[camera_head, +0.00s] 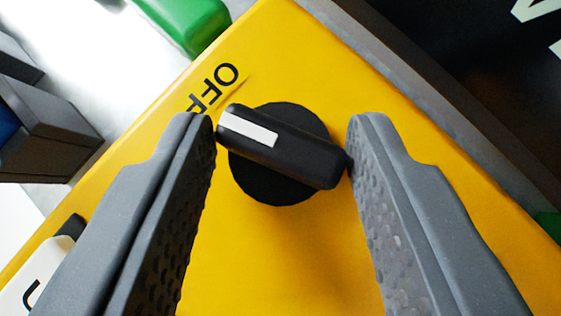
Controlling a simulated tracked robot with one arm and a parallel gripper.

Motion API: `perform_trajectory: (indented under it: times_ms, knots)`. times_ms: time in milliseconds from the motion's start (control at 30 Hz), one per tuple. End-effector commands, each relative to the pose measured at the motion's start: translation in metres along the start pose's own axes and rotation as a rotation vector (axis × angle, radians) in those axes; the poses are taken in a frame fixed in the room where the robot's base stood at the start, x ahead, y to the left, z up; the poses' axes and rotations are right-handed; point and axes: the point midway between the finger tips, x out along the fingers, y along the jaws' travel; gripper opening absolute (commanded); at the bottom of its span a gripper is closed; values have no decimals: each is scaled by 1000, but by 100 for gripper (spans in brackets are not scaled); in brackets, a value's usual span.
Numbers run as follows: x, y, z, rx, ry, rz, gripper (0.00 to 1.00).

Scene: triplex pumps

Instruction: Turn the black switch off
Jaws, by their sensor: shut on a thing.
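The black switch (300,160) is a round rotary knob with a raised bar handle, set on a yellow panel (310,60). A white mark on the bar's upper-left end points up and left, toward the printed word OFF (213,87). My gripper (281,145) is around the switch, one grey finger at each side. The left fingertip meets the marked end of the bar, and the right fingertip meets its other end. The jaws are closed on the bar across its length. The word OFF is partly hidden by the left finger.
A green part (188,20) shows beyond the panel at the upper left. A dark grey block (50,130) stands at the left edge. A white label (35,275) with black print is at the lower left. A black surface with white lettering (540,20) lies at the upper right.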

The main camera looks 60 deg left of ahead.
Motion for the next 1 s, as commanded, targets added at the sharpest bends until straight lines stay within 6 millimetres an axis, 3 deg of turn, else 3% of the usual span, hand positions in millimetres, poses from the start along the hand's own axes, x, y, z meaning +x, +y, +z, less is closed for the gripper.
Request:
perform_trajectory:
  times_ms: [600, 1000]
  knots:
    - [5, -12, -3, 389, -7, 373, 15]
    - [7, -12, -4, 523, -6, 510, 14]
